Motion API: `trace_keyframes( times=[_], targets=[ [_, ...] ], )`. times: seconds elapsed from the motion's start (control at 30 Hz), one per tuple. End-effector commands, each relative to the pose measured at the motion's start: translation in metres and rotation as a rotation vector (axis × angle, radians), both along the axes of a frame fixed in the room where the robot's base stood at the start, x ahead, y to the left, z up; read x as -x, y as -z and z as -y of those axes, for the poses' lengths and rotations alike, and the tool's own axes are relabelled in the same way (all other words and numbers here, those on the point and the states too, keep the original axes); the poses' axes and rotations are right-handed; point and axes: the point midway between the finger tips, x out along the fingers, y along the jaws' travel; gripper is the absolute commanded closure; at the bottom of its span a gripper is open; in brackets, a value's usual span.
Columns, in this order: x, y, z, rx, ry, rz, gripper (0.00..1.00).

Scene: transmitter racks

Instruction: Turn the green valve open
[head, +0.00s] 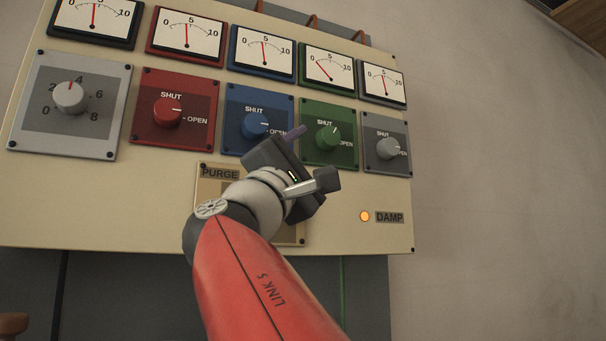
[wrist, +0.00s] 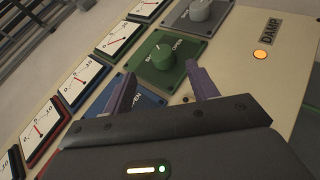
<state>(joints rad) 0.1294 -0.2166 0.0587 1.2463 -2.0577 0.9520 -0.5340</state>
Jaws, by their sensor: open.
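The green valve is a round knob (head: 328,136) on a green plate, right of the blue valve in the head view. In the wrist view the green knob (wrist: 162,57) lies just ahead of the two purple fingers. My gripper (wrist: 163,82) is open and empty, with its fingers spread and apart from the knob. In the head view my gripper (head: 298,134) is below and left of the green knob; only one finger shows clearly, the other is hidden.
A red valve (head: 168,111), a blue valve (head: 256,125) and a grey valve (head: 388,149) share the row. A grey dial (head: 70,97) is at the left. Gauges sit above. My arm partly covers the PURGE plate (head: 219,173). An orange DAMP lamp (head: 364,216) glows lower right.

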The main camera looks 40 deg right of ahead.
Motion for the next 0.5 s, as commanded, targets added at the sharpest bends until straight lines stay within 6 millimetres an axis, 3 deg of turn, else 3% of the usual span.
trace_keyframes(
  times=[0.03, 0.13, 0.5],
  targets=[
    [0.001, 0.013, 0.003, 0.036, 0.004, -0.018, 0.42],
    [0.000, 0.011, 0.006, 0.074, 0.002, -0.043, 0.42],
    [-0.017, -0.030, 0.041, 0.078, -0.001, -0.046, 0.42]
  ],
)
